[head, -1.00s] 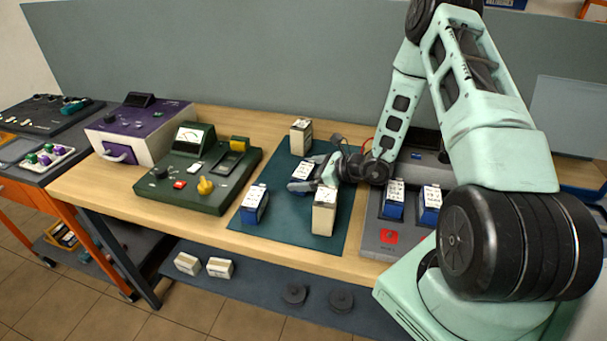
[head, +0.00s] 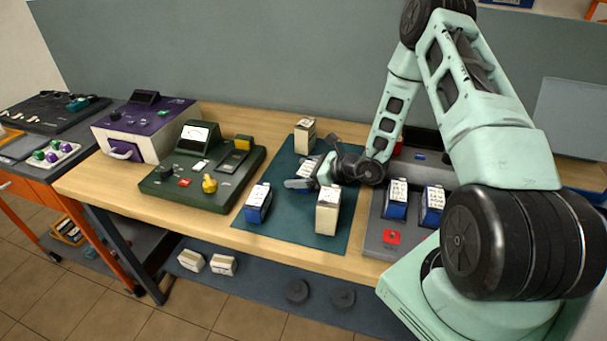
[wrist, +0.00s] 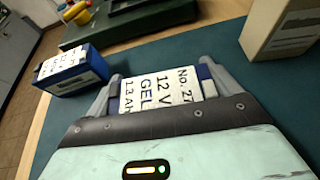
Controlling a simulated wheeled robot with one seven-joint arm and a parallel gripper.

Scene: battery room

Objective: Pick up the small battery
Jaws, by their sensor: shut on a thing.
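My gripper (head: 308,180) is shut on a small blue battery (wrist: 155,92) with a white label. In the wrist view the battery sits between the two fingers, and its label reads No. 27, 12 V, GEL. In the head view its top (head: 309,167) shows beside my gripper, over the green mat (head: 285,222). My fingers hide its lower part, and I cannot tell whether it touches the mat. A second blue battery (head: 257,203) stands on the mat to the left; it also shows in the wrist view (wrist: 72,72).
A cream battery (head: 328,210) stands close in front of my gripper, and another (head: 305,135) stands behind. A green tester (head: 203,170) is left of the mat. A grey unit (head: 388,225) with two blue batteries is to the right. Bare mat lies between the batteries.

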